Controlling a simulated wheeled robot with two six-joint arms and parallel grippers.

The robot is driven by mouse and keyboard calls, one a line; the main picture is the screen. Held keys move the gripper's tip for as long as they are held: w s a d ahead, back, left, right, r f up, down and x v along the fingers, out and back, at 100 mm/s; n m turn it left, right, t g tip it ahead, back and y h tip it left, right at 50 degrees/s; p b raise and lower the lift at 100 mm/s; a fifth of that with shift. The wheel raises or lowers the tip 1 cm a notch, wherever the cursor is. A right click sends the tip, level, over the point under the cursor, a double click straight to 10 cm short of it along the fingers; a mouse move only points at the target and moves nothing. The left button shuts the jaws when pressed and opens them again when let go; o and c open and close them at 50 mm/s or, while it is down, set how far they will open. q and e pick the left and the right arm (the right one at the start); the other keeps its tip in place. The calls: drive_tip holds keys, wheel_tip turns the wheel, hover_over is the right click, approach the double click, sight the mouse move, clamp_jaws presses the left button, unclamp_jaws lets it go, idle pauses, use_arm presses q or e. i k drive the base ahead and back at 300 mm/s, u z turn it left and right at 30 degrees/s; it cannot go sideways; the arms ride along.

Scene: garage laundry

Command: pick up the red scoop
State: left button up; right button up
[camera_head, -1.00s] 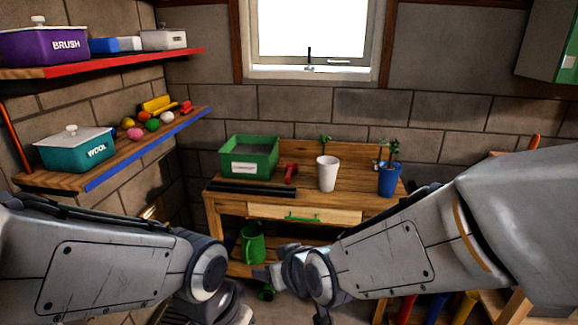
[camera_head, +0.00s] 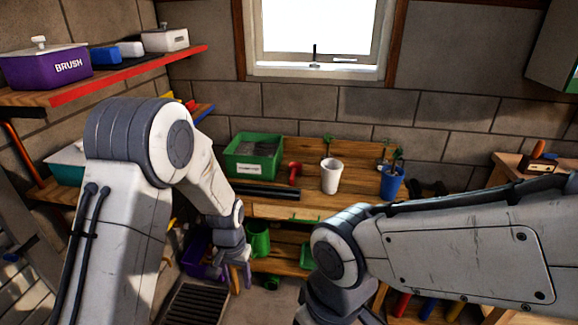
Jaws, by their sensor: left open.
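The red scoop (camera_head: 294,172) is a small red shape on the wooden workbench (camera_head: 313,208), between the green box and the white cup. My left gripper (camera_head: 238,280) hangs low in front of the bench, below and to the left of the scoop. It is open, its fingers point down, and it is well apart from the scoop. My right arm reaches in from the right, and its wrist runs off the bottom edge, so its gripper is out of sight.
On the bench, a green box (camera_head: 252,158) stands left of the scoop. A white cup (camera_head: 331,176) and a blue pot (camera_head: 391,184) with a plant stand right. A green watering can (camera_head: 258,240) is on the lower shelf. Wall shelves hold boxes at left.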

sight(294, 173)
drive_tip(key=z, duration=0.35)
drive_tip(key=i, duration=0.75)
drive_tip(key=z, duration=0.75)
drive_tip(key=i, duration=0.7)
drive_tip(key=u, duration=0.85)
drive_tip(key=i, duration=0.8)
drive_tip(key=u, duration=0.25)
